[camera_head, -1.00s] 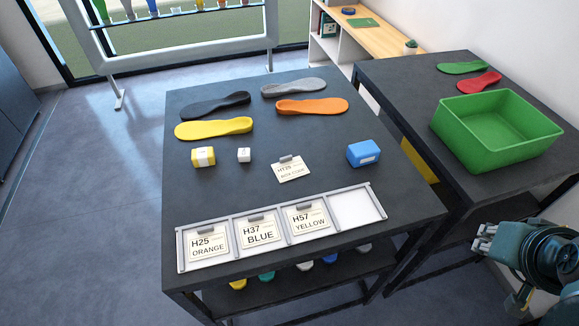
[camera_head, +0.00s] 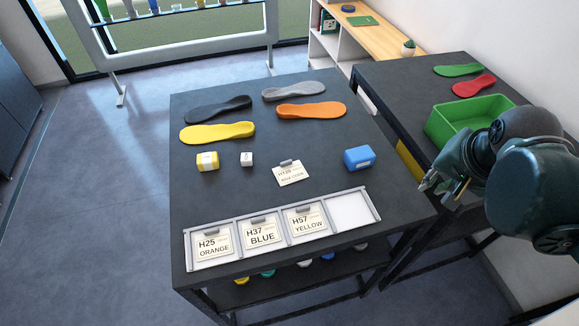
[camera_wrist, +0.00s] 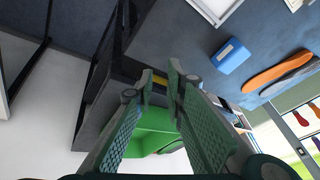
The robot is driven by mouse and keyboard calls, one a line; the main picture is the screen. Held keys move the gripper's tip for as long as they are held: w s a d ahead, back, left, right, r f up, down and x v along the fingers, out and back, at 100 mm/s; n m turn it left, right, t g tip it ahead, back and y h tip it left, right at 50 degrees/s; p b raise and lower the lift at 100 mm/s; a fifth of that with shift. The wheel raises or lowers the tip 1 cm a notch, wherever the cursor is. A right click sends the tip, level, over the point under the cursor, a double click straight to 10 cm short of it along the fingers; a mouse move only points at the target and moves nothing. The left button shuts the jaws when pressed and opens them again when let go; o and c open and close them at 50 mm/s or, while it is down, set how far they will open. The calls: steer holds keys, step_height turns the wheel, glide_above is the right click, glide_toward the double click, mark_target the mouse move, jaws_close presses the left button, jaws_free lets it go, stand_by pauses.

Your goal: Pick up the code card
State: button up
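The code card (camera_head: 290,174) is a small white card with a grey clip on its top edge. It lies on the dark table behind the card rack, between a small white box and the blue box. My gripper (camera_head: 440,190) is to the right of the card, well apart from it, near the gap between the two tables. In the wrist view its two fingers (camera_wrist: 160,85) stand apart with nothing between them. A pale piece at the top right of the wrist view may be the card, but it is cut off.
The card rack (camera_head: 187,250) holds orange, blue and yellow cards; its right slot is empty. The blue box (camera_head: 359,158), yellow box (camera_head: 207,161), white box (camera_head: 246,159) and several insoles share the table. A green bin (camera_head: 440,118) stands on the side table, partly behind my arm.

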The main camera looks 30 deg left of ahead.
steer(key=w+a+r+m+g+p, duration=0.1)
steer(key=w+a+p, duration=0.25)
steer(key=a, duration=0.65)
steer(key=m+g+h+p, duration=0.1)
steer(key=m+g+p, duration=0.3)
steer(key=p, duration=0.6)
glide_toward(290, 171)
steer(key=shift+w+a+r, duration=0.65)
steer(key=shift+w+a, duration=0.2)
steer(key=shift+s+a+f, duration=0.25)
steer(key=shift+a, duration=0.1)
steer(key=shift+f, duration=0.1)
steer(key=shift+f, duration=1.2)
steer(key=shift+f+p, duration=0.3)
steer(key=shift+f, duration=2.3)
